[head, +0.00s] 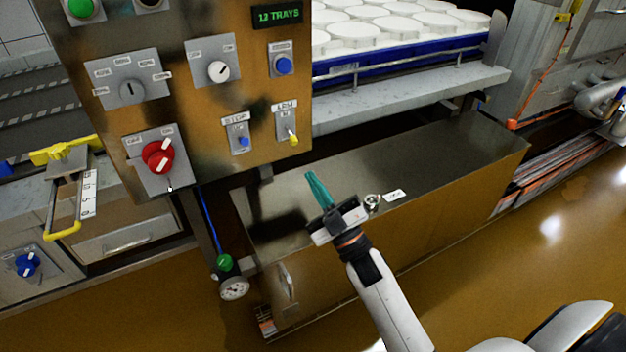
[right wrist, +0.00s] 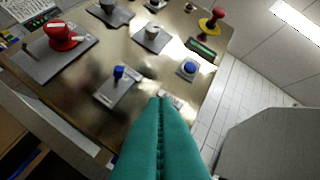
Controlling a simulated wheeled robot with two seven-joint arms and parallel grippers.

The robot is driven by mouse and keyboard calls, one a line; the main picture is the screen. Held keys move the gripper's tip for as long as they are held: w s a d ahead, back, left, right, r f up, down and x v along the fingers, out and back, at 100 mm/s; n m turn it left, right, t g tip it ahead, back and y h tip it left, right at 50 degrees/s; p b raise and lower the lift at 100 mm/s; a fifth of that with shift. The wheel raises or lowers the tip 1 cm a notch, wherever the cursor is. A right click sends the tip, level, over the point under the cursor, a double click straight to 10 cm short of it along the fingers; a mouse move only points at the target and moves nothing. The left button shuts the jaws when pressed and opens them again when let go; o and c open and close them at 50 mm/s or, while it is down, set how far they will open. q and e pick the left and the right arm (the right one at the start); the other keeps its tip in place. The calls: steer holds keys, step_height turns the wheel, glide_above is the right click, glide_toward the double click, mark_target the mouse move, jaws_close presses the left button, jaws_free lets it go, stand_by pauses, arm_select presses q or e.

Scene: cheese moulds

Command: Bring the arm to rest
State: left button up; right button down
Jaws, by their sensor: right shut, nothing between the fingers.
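My right gripper (head: 312,178) has teal fingers pressed together with nothing between them. In the head view it points up and slightly left, in front of the steel box and below the control panel (head: 215,105). My white right arm reaches it from the lower right. In the right wrist view the shut fingers (right wrist: 161,102) point toward the panel, and their tips overlap part of a small label plate near its edge. I cannot tell whether they touch it. My left gripper is out of view.
The panel carries a red rotary knob (head: 159,158), a blue STOP switch (head: 238,137), a blue button (head: 284,65) and a display reading 12 TRAYS (head: 277,15). White moulds (head: 385,33) stand behind. A steel box (head: 440,150) lies below. Floor at right is clear.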

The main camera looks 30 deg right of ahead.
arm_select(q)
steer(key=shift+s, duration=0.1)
arm_select(e)
steer(key=shift+h, duration=0.3)
